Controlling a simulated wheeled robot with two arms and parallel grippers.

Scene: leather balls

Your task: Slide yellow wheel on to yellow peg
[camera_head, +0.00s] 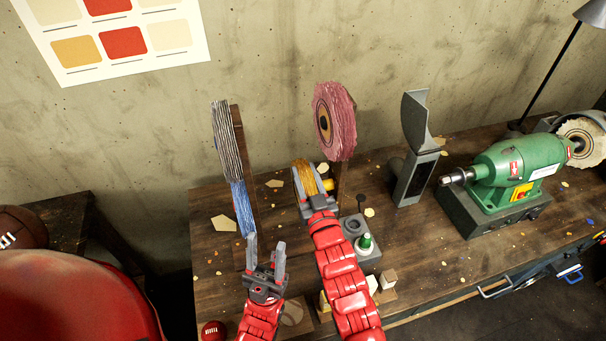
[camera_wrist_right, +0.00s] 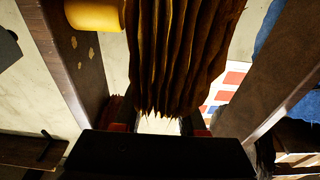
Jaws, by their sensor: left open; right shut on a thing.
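The yellow wheel (camera_head: 307,180) is a pleated disc held upright in my right gripper (camera_head: 312,187), which is shut on it. In the right wrist view the wheel (camera_wrist_right: 185,55) looks dark brown and fills the upper middle. The yellow peg (camera_head: 328,185) sticks out of a wooden post just right of the wheel. In the right wrist view the peg's end (camera_wrist_right: 95,14) lies left of the wheel, close to its face; the wheel's hole is hidden there. My left gripper (camera_head: 266,246) is open and empty, lower left, near the bottom of a blue wheel.
A blue wheel (camera_head: 243,208) and a grey striped wheel (camera_head: 226,140) stand on a wooden post at left. A pink wheel (camera_head: 335,120) is above the peg. A grey block with a green-tipped piece (camera_head: 366,243) sits near my right arm. A green grinder (camera_head: 515,165) is at right.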

